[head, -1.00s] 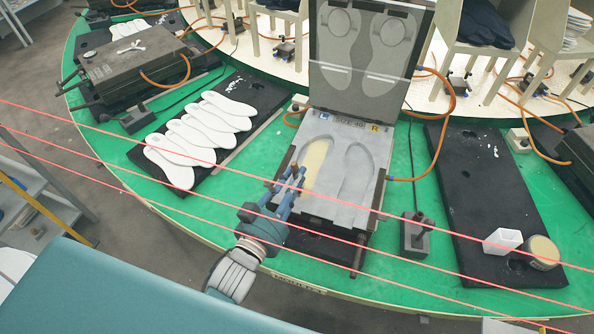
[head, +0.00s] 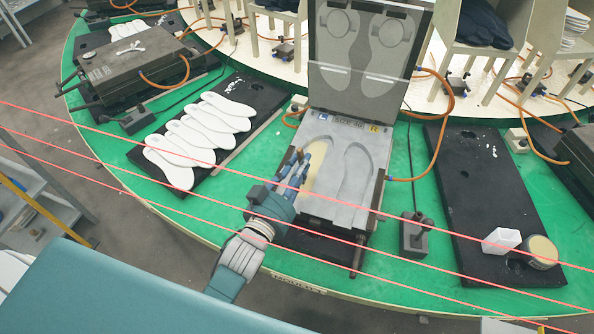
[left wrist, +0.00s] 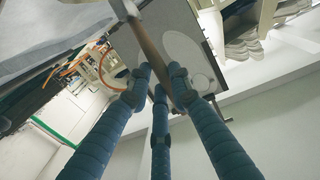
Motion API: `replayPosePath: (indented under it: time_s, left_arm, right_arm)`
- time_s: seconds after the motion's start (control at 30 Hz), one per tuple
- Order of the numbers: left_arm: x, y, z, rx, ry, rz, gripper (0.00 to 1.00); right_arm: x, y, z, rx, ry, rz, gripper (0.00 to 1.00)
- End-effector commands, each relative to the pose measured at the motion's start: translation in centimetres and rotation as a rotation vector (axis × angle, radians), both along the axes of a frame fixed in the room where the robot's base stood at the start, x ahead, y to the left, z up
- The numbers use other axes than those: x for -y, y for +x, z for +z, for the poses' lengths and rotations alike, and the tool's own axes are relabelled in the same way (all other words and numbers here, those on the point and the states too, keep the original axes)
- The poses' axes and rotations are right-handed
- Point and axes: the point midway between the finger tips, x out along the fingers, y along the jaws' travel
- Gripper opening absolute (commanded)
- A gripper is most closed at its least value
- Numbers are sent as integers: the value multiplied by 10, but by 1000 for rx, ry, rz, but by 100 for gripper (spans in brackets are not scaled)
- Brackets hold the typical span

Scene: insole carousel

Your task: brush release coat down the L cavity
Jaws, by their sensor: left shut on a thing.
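The open mould (head: 338,207) sits at the centre of the head view, its lid (head: 360,88) raised behind it. The L cavity (head: 322,158) is on the left and looks cream-coloured. The R cavity (head: 357,170) beside it looks plain grey. My left gripper (head: 299,165) is over the left side of the mould and covers part of the L cavity. In the left wrist view its blue fingers (left wrist: 156,88) are shut on a brush with a brown handle (left wrist: 149,45). Whether the bristles touch the cavity is hidden. My right gripper is not in view.
White insoles (head: 195,138) lie on a black board at left. A white cup (head: 502,240) and an open round tub (head: 541,252) stand on a black board (head: 470,200) at right. A grey pedal-like box (head: 414,237) and orange hoses are near the mould.

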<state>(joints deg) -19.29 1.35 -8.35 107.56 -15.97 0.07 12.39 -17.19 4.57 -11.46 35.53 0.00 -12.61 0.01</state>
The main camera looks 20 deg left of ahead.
Motion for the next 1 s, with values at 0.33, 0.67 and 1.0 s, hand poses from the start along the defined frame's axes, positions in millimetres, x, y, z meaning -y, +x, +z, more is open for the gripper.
replayPosePath:
  time_s: [0.33, 0.67, 1.0]
  left_arm:
    - [1, 16, 0, 1, 0, 0, 0]
    - [1, 36, -1, -2, 0, 0, 0]
    - [2, 60, -1, 0, 0, 0, 0]
  right_arm:
    - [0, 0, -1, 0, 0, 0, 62]
    - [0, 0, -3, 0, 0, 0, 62]
    - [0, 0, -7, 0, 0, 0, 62]
